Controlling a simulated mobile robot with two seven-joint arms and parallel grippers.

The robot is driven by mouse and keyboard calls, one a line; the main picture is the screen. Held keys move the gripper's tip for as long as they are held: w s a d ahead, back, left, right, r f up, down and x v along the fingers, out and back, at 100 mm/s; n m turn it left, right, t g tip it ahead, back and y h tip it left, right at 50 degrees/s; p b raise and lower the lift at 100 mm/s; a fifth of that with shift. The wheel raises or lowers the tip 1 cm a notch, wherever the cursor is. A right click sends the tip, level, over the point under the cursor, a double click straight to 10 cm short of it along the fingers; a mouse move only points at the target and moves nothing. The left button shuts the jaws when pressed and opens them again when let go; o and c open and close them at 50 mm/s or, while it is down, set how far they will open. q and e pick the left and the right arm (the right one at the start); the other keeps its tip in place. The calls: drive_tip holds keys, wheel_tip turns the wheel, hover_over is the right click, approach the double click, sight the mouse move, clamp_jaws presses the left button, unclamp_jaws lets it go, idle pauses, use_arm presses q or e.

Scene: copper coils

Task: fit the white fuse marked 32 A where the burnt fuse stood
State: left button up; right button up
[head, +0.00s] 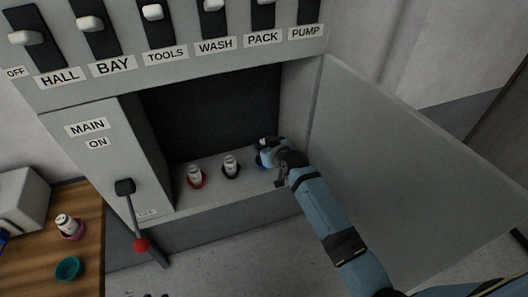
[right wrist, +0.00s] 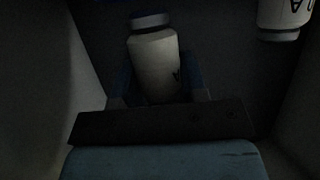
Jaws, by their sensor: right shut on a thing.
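My right gripper (head: 268,148) reaches into the open fuse box and is shut on a white fuse. In the right wrist view, this fuse (right wrist: 155,65) stands between the fingers, with a grey cap and part of a dark mark. Its rating cannot be read. It is at the blue-ringed socket (head: 260,162); the gripper hides whether it is fully seated. Two other white fuses stand in the box, one in a red ring (head: 195,174) and one in a black ring (head: 230,164). My left gripper does not show.
The box door (head: 410,160) stands open at the right, close to my arm. The main lever (head: 132,215) with its red knob points down. A white fuse (head: 65,222) in a pink ring and an empty teal ring (head: 68,268) are on the wooden table (head: 95,215).

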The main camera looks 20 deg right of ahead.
drive_tip(key=shift+f, duration=1.45)
drive_tip(key=shift+f, duration=0.1)
drive_tip(key=shift+f, duration=0.3)
drive_tip(key=o, duration=0.9)
drive_tip(key=shift+r, duration=0.1)
drive_tip(key=shift+r, duration=0.1)
